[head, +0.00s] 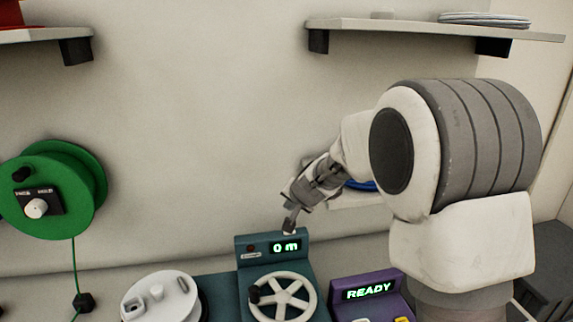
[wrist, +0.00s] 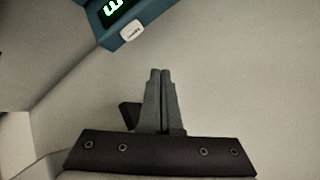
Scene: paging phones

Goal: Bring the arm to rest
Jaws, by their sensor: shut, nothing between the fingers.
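My gripper (head: 290,222) hangs at the end of my arm in the middle of the head view, just above or in front of the top of a teal device with a display reading "0 m" (head: 244,264). In the wrist view my gripper (wrist: 160,72) has its two fingers together with nothing between them. The teal device (wrist: 154,10) shows at the top of that view, with a small white button (wrist: 131,31) apart from the fingertips. My arm reaches in from the right of the head view and hides part of the wall.
A white crank wheel (head: 283,297) is on the teal device. A purple device (head: 369,291) reading "READY" stands to its right. A white reel (head: 160,298) is to its left. A green reel (head: 62,190) is at the far left. A shelf (head: 420,29) is above my arm.

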